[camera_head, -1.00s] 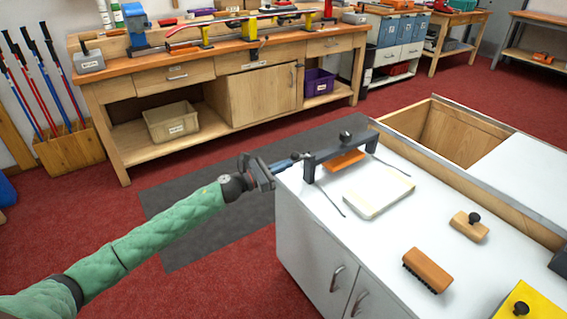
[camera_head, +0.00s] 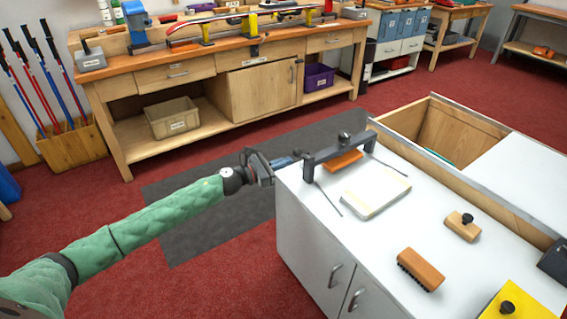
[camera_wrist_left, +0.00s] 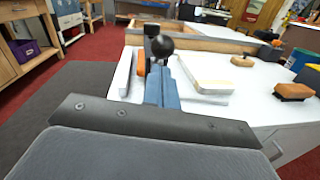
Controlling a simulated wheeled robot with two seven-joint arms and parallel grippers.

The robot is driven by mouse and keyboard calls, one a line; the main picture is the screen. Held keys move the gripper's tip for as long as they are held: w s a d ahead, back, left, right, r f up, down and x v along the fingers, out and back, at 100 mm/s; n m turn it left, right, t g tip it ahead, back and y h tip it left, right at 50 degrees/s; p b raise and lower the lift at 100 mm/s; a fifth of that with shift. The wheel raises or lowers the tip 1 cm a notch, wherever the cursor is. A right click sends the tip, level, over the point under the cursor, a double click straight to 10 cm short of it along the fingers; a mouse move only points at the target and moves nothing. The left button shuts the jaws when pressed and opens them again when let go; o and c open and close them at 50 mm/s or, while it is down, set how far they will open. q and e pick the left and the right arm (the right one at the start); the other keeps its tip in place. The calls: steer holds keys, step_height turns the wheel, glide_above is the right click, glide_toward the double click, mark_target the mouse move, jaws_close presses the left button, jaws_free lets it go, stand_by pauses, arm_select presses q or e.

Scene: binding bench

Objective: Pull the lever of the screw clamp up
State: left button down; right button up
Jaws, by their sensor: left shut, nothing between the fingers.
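The screw clamp (camera_head: 339,150) is a dark bar on two short posts, near the far left corner of the white bench. A black knob (camera_head: 344,138) stands on top of it. In the left wrist view, a round black ball knob (camera_wrist_left: 162,45) shows just beyond the fingertips, with a dark upright behind it. An orange block lies under the bar. My left gripper (camera_head: 299,155) reaches in from the left, beside the clamp's left post. Its blue fingers (camera_wrist_left: 161,88) are shut and empty. Whether they touch the clamp cannot be told. My right gripper is out of view.
On the white bench (camera_head: 310,215) lie a pale flat block (camera_head: 376,192), a brush (camera_head: 420,270), a wooden block with a knob (camera_head: 462,227) and a yellow item (camera_head: 515,305). An open wooden bin (camera_head: 455,135) is behind. The floor left of the bench is clear.

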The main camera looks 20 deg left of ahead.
arm_select(q)
steer(key=shift+r, duration=0.15)
steer(key=shift+w+d+r, duration=0.1)
steer(key=shift+w+r, duration=0.05)
steer(key=shift+r, duration=0.4)
stand_by(0.4)
